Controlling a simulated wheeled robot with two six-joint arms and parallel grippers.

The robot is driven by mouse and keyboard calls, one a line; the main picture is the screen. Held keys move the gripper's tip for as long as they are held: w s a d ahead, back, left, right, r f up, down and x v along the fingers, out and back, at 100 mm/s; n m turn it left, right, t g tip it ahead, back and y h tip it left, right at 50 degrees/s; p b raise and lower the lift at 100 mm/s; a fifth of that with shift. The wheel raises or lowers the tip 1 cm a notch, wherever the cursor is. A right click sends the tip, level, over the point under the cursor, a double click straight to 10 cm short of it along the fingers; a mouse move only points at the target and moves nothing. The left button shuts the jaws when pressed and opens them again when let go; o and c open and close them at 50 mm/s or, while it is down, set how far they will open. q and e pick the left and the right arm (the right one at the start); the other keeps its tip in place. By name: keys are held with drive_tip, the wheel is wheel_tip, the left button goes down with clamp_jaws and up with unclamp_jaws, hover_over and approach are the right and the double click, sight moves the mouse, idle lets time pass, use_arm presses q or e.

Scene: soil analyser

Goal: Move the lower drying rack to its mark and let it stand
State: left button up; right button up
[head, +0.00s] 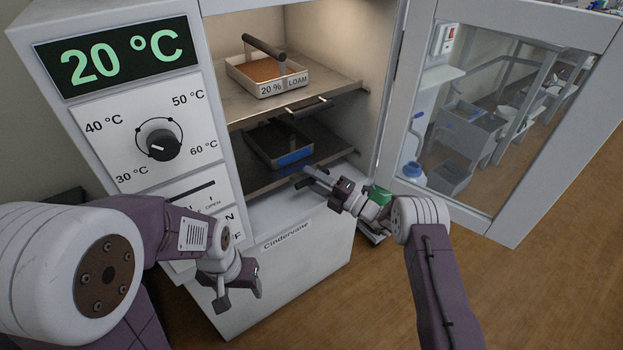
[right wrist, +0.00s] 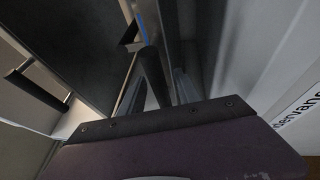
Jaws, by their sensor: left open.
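The lower drying rack (head: 262,182) is a dark metal shelf inside the open cabinet, carrying a dark tray with a blue front (head: 292,157). My right gripper (head: 314,178) is at the rack's front edge. In the right wrist view a dark handle bar (right wrist: 151,76) lies between my right fingers; whether they are closed on it I cannot tell. My left gripper (head: 240,292) is open and empty, low in front of the cabinet. I cannot make out the rack's mark.
The upper rack (head: 340,90) holds a tray labelled 20 % LOAM (head: 268,72) and has its own front handle (head: 306,105). The cabinet's glass door (head: 505,110) stands open at the right. The control panel (head: 150,140) is on the left, its display reading 20 °C.

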drive_tip(key=p+v, duration=0.1)
drive_tip(key=v, duration=0.8)
drive_tip(key=shift+p, duration=0.35)
drive_tip(key=shift+a+f, duration=0.1)
drive_tip(key=shift+a, duration=0.05)
